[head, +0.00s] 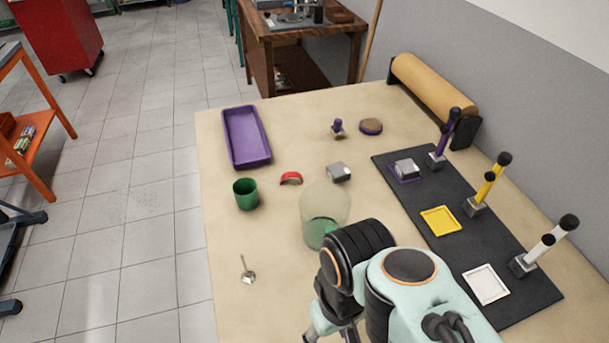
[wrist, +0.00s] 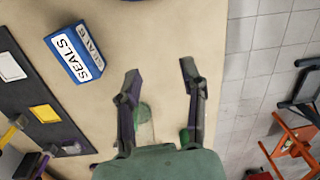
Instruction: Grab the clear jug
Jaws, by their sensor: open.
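The clear jug (head: 325,208) stands on the table in the head view, see-through with a green tint in its lower part. My arm covers the table just in front of it. In the wrist view, a faint clear and green shape that looks like the jug (wrist: 146,112) shows between the bases of my fingers, partly cut off by the gripper body. My gripper (wrist: 159,76) is open, with nothing held between its fingertips. In the head view my gripper is mostly hidden by my arm at the bottom edge.
A green cup (head: 246,194), a red part (head: 291,178) and a metal block (head: 339,172) stand near the jug. A purple tray (head: 246,137) lies farther back. A dark mat (head: 452,240) with coloured squares is at right. A blue SEALS box (wrist: 74,53) shows in the wrist view.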

